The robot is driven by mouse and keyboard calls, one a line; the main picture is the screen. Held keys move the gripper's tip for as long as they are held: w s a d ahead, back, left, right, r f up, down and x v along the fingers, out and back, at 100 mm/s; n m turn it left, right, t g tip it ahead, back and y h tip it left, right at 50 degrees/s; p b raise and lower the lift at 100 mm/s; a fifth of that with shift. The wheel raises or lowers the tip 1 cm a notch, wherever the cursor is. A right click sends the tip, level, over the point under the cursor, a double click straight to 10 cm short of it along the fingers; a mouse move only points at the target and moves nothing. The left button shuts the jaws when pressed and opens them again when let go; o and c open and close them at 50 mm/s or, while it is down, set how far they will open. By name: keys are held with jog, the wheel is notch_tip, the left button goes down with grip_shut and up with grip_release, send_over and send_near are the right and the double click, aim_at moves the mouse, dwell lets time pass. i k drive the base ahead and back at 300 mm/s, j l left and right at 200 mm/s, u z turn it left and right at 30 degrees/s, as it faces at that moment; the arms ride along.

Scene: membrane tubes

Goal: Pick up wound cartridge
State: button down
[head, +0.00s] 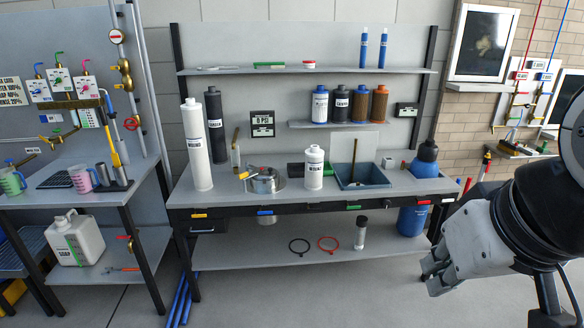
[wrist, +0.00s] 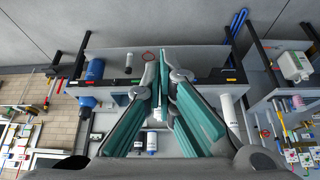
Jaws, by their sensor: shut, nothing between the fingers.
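The likely wound cartridge is a tall white cylinder (head: 197,150) with a dark label too small to read for sure. It stands upright at the left of the bench top (head: 235,195), in front of a similar black cylinder (head: 215,122). In the wrist view, which is upside down, a tall white cylinder (wrist: 228,112) shows right of the fingers. My gripper (head: 434,272) is at the right of the head view, in front of the bench and well apart from the cylinder. In the wrist view my gripper (wrist: 164,68) is shut and empty, its teal pads converging.
A steel pot (head: 265,181), a white bottle (head: 314,170), a blue-grey tray (head: 361,178) and a blue jug (head: 426,160) stand on the bench. Shelves above hold several bottles. A lower shelf (head: 280,262) holds rings and a clear tube. Floor in front is clear.

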aim_at(314, 156)
jog(key=i+j+u, duration=0.25)
jog(key=i, duration=1.2)
jog(key=i+l+u, duration=0.3)
jog(key=i, duration=1.1)
jog(key=j, duration=0.1)
